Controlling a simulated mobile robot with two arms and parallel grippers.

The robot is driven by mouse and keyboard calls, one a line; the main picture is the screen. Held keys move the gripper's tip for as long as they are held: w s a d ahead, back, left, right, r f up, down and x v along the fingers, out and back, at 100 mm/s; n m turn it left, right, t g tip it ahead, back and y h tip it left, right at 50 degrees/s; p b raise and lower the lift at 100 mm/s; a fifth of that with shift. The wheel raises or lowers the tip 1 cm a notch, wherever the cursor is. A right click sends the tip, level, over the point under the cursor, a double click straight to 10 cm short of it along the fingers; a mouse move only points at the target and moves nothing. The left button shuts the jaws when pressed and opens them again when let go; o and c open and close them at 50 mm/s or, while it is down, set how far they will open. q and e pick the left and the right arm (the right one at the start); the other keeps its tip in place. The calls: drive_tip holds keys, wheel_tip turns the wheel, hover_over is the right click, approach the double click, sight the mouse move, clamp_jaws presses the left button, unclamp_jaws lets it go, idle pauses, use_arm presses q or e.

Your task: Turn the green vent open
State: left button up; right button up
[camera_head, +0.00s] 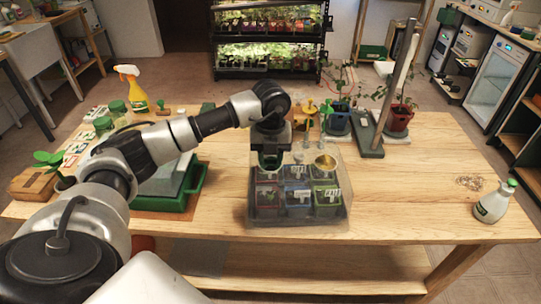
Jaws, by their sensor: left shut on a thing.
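A clear propagator dome (343,205) covers a tray of several small labelled pots near the middle of the wooden table. My left gripper (270,163) points down at the back left of the dome's top. It is shut on the green vent, which is mostly hidden by the fingers; only a little dark green shows there. How far the vent is turned cannot be made out. A round brass-coloured piece (325,162) sits at the dome's top right, apart from my gripper. My right gripper is not in view.
A green tray (185,203) lies left of the dome, partly behind my left arm. Potted plants (338,120) and a grey post (385,95) stand behind. A spray bottle (492,203) stands at the right edge. The table right of the dome is mostly clear.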

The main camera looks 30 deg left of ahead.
sight(271, 159)
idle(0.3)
use_arm(q)
drive_tip(key=o, duration=0.9)
drive_tip(key=shift+o, duration=0.2)
drive_tip(key=shift+r, duration=0.1)
wheel_tip(271, 159, up, 11)
drive_tip(key=b, duration=0.1)
drive_tip(key=shift+f, duration=0.2)
